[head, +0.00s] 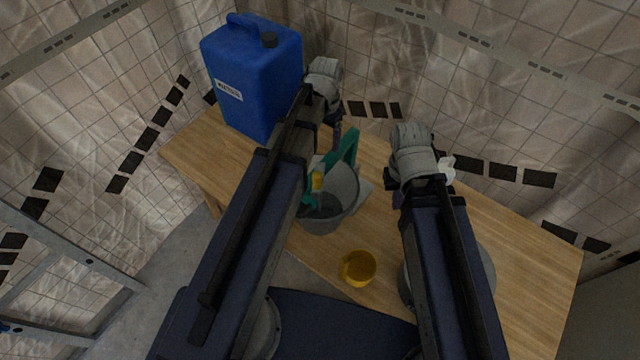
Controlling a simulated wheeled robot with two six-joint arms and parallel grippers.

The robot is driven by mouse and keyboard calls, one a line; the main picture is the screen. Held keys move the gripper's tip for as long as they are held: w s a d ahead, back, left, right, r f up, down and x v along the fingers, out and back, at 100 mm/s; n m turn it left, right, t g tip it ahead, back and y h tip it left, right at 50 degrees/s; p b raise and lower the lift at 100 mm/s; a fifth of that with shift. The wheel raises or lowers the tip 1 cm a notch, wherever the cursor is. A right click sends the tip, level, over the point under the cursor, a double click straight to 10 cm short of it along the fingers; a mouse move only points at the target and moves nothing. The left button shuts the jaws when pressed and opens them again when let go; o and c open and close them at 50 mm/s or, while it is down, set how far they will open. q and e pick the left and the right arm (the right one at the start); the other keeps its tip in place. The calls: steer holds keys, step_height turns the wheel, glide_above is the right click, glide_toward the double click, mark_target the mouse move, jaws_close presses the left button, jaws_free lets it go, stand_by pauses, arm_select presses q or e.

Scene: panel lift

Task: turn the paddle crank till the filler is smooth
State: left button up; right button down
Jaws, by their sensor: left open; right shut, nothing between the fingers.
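A grey bucket (343,197) stands on the wooden table, with grey filler (322,207) partly visible inside. A green paddle crank (345,150) rises from the bucket, with a yellow part (317,181) lower down. My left arm hides part of both. My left gripper (337,135) is open and points down just behind the top of the crank; I cannot tell whether it touches it. My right gripper (397,198) is shut and empty, to the right of the bucket and mostly hidden by its own wrist. How smooth the filler is cannot be made out.
A blue jerrycan (252,75) stands at the table's back left. A yellow cup (358,268) is near the front edge. A grey round container (487,268) is partly hidden behind my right arm. The wooden table (530,250) is bare at the right. Draped sheeting surrounds it.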

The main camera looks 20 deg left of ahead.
arm_select(q)
steer(key=o, duration=0.3)
step_height(320, 180, up, 9)
steer(key=p, duration=0.9)
arm_select(e)
step_height(320, 180, up, 9)
arm_select(q)
steer(key=shift+s+f, duration=0.1)
arm_select(e)
steer(key=shift+s, duration=0.1)
